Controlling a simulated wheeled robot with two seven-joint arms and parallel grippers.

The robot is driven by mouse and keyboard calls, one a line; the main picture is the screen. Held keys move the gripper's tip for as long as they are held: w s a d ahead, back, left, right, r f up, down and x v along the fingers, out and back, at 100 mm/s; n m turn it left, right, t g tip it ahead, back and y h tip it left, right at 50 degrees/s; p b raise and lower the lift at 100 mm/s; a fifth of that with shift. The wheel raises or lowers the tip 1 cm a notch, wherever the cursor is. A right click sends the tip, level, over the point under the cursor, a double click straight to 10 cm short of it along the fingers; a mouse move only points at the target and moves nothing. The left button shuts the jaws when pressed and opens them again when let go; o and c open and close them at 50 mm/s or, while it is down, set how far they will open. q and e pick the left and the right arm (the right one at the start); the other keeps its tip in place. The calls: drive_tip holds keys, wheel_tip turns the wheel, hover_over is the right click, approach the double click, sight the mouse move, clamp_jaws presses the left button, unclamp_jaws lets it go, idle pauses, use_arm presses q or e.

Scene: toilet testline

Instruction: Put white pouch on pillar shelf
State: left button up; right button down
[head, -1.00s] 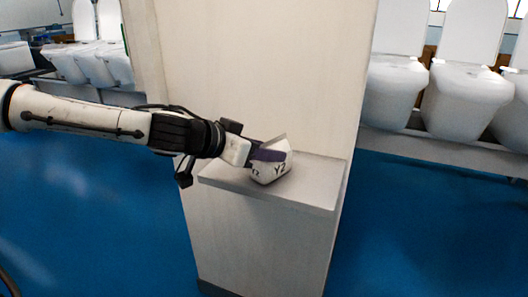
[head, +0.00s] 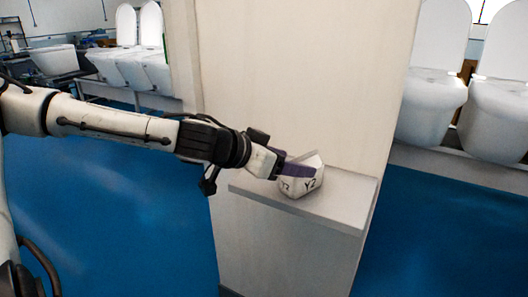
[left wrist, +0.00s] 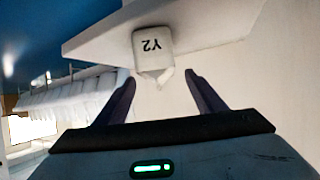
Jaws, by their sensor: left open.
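The white pouch (head: 311,184), marked Y2 in dark print, sits on the pillar shelf (head: 343,208), against a tall pale pillar (head: 305,70). My left gripper (head: 298,170) reaches in from the left at the pouch, its dark purple finger overlapping it in the head view. In the left wrist view, the left gripper (left wrist: 160,77) is open. The pouch (left wrist: 153,48) lies just beyond the fingertips, its pointed end toward the gap, with a gap showing on each side. The shelf (left wrist: 95,32) shows behind it. My right gripper is not in view.
White toilets (head: 432,102) stand on a rack at the right, and more toilets (head: 130,62) stand in a row at the back left. Blue floor (head: 130,215) is open on both sides of the pillar. The shelf's right part is bare.

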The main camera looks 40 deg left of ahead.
use_arm(q)
drive_tip(key=shift+s+r+p, duration=0.35)
drive_tip(key=shift+s+r, duration=0.25)
drive_tip(key=shift+s, duration=0.05)
drive_tip(key=v, duration=0.8)
drive_tip(key=shift+s, duration=0.35)
drive_tip(key=shift+f, duration=0.1)
